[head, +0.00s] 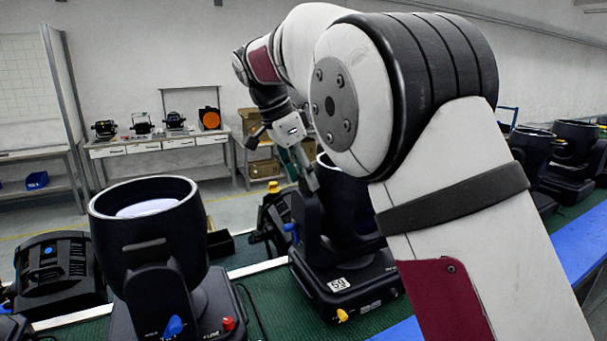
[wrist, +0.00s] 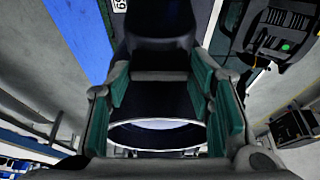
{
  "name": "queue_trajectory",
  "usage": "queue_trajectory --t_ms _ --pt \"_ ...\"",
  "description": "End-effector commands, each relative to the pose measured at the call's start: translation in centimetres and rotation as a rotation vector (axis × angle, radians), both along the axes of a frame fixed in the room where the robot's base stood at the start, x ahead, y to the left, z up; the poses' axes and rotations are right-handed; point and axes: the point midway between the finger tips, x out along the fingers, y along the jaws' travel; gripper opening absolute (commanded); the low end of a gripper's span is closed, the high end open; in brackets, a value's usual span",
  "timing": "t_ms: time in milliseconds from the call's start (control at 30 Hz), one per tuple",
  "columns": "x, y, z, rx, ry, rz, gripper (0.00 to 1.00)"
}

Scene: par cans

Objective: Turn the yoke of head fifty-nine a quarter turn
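Head fifty-nine is the black par can (head: 348,205) on a black base (head: 365,285) with a white "59" label (head: 338,285), in the middle of the head view. Its yoke (head: 308,220) rises on the left side of the can. My gripper (head: 307,176) reaches down to the yoke's top from above. In the wrist view its green-padded fingers (wrist: 160,70) stand on both sides of the dark yoke arm (wrist: 160,22), with the can's pale round lens (wrist: 158,134) below. Whether the pads press on the yoke is unclear. My arm hides the can's right side.
Another par can (head: 150,225) stands upright at front left. A black fixture (head: 58,270) lies further left, and another (head: 272,220) sits just behind fifty-nine. More cans (head: 575,150) stand at right beside a blue rail (head: 583,235). A workbench (head: 160,145) is at the back.

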Motion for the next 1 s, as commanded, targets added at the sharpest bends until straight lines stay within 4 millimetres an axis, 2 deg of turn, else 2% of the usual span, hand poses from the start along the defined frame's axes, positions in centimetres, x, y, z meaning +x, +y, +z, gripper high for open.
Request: queue_trajectory --t_ms 33,67,100,467,567,1000 --pt "0.1 0.0 0.1 0.001 -0.004 0.003 0.59" --pt "0.1 0.0 0.1 0.001 -0.004 0.003 0.66" --pt "0.1 0.0 0.1 0.0 -0.003 0.002 0.68" --pt "0.0 0.1 0.3 0.0 -0.002 0.002 0.68" --pt "-0.1 0.5 1.3 0.0 -0.003 0.002 0.68" --pt "-1.1 3.0 7.8 0.001 -0.005 0.002 0.68"
